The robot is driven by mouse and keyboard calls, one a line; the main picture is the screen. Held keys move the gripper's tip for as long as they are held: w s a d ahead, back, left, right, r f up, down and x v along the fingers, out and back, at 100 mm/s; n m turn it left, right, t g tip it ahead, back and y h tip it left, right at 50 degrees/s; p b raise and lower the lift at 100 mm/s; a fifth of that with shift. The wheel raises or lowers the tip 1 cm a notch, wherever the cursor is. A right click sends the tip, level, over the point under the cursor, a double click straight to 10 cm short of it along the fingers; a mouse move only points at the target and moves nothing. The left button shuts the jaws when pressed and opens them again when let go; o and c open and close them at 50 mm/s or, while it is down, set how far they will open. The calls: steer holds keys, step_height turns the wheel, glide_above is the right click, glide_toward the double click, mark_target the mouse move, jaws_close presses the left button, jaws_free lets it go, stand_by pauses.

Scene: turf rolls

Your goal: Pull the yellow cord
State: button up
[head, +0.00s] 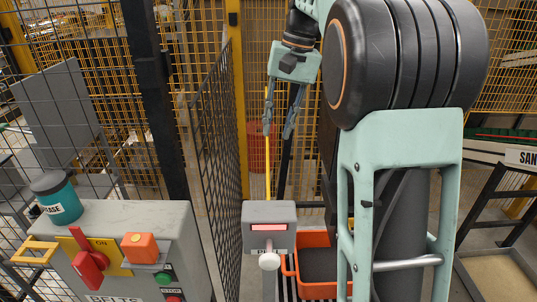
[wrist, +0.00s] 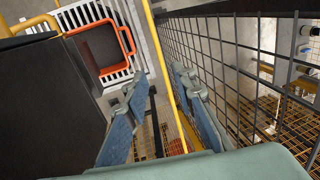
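The yellow cord (head: 267,168) shows in the head view as a thin, near-vertical yellow line above the grey box with a red display (head: 269,213). My gripper (head: 279,132) points down at the cord's upper part, its left finger overlapping the cord's line. In the wrist view the cord (wrist: 165,75) runs from the top edge down between the two fingers of my gripper (wrist: 160,78). The fingers are spread, with gaps on both sides of the cord. I cannot tell the exact depth between cord and fingers.
Black mesh fence (head: 215,140) stands close left of the cord, and fills the wrist view's right side (wrist: 240,70). An orange bin (head: 315,288) sits beside the grey box. A control cabinet (head: 195,245) with a red switch and a teal canister (head: 60,204) stand at left.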

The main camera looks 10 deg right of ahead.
mark_target(268, 166)
steer(key=f, duration=0.3)
steer(key=a+f, duration=0.1)
steer(key=f, duration=0.5)
steer(key=shift+w+a+f+b, duration=0.1)
steer(key=shift+a+f+b, duration=0.05)
steer(key=shift+a+b, duration=0.2)
jaws_close()
